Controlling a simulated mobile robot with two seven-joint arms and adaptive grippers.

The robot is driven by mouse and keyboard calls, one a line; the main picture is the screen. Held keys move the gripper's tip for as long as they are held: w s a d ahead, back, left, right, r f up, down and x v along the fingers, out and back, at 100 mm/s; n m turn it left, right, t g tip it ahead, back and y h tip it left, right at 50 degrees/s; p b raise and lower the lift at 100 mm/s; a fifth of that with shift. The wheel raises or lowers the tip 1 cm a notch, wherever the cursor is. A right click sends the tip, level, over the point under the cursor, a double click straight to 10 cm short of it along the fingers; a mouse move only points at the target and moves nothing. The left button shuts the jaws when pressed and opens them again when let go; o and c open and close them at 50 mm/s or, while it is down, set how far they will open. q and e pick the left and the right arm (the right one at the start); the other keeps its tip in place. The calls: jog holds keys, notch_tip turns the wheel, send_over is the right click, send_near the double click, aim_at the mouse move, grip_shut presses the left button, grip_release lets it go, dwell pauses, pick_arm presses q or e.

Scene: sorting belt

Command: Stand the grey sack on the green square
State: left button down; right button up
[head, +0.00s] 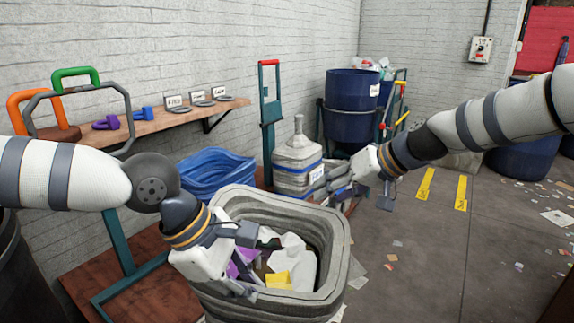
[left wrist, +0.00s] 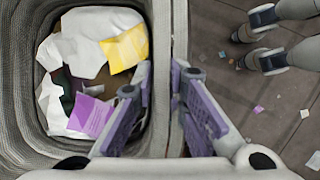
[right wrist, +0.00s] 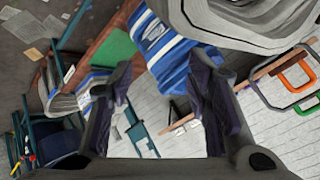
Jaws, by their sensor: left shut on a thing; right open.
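The grey sack (head: 335,225) is open-topped with a thick ribbed rim and holds crumpled white, purple and yellow paper. It appears upright in front of me; its base is out of frame. My left gripper (head: 245,265) is shut on its near left rim, one finger inside and one outside, as the left wrist view shows of the sack (left wrist: 165,25). My right gripper (head: 345,182) is open and empty beyond the sack's far right rim. The green square (right wrist: 113,48) shows on the brown board in the right wrist view; I cannot make it out in the head view.
A tied grey sack with a blue band (head: 297,170) and a blue crumpled bag (head: 213,170) stand behind. A wooden shelf (head: 150,125) runs along the wall. Blue barrels (head: 352,90) stand at the back. The floor at right (head: 430,240) is mostly clear, with paper scraps.

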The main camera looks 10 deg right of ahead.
pick_arm(q)
jog(key=shift+r, duration=0.2)
pick_arm(e)
jog(key=a+r+n+g, duration=0.1)
jog(key=a+r+n, duration=0.4)
pick_arm(q)
jog(key=shift+a, duration=0.15)
pick_arm(e)
jog(key=n+g+h, duration=0.3)
jog(key=n, duration=0.6)
send_near(267, 205)
jog(key=x, duration=1.1)
pick_arm(q)
jog(key=shift+w, duration=0.1)
pick_arm(e)
grip_shut()
